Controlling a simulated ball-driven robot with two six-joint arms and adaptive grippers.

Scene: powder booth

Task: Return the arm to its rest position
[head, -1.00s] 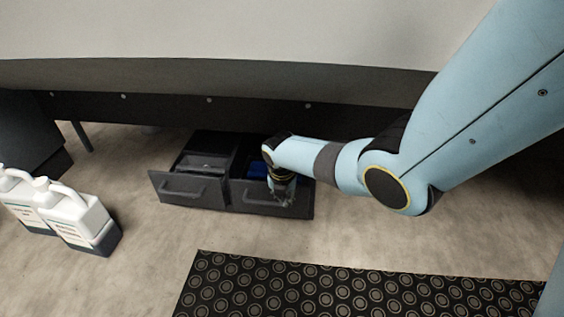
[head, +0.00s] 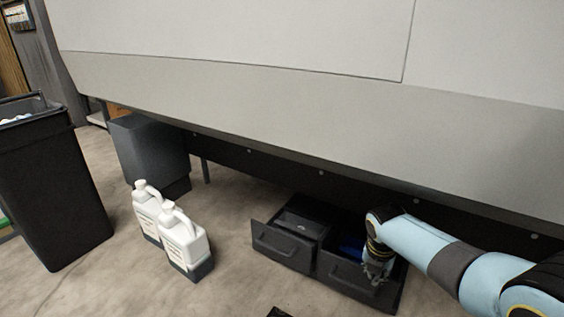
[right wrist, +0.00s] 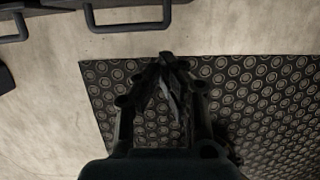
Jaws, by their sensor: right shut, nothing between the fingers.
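My right arm comes in from the lower right in the head view. Its gripper (head: 376,272) points down over the front of the right-hand drawer (head: 353,284). In the right wrist view the gripper (right wrist: 168,58) is shut with nothing between its fingers, seen above the floor and a dark mat. The left-hand drawer (head: 284,247) stands open beside the right-hand one. A blue thing (head: 350,246) shows inside the right-hand drawer, partly hidden by my arm. My left gripper is not in view.
Two white jugs (head: 184,241) stand on the floor left of the drawers. A black bin (head: 48,190) stands at the far left. The booth's grey underside (head: 300,120) overhangs the drawers. A ring-patterned mat (right wrist: 260,100) lies on the floor in front.

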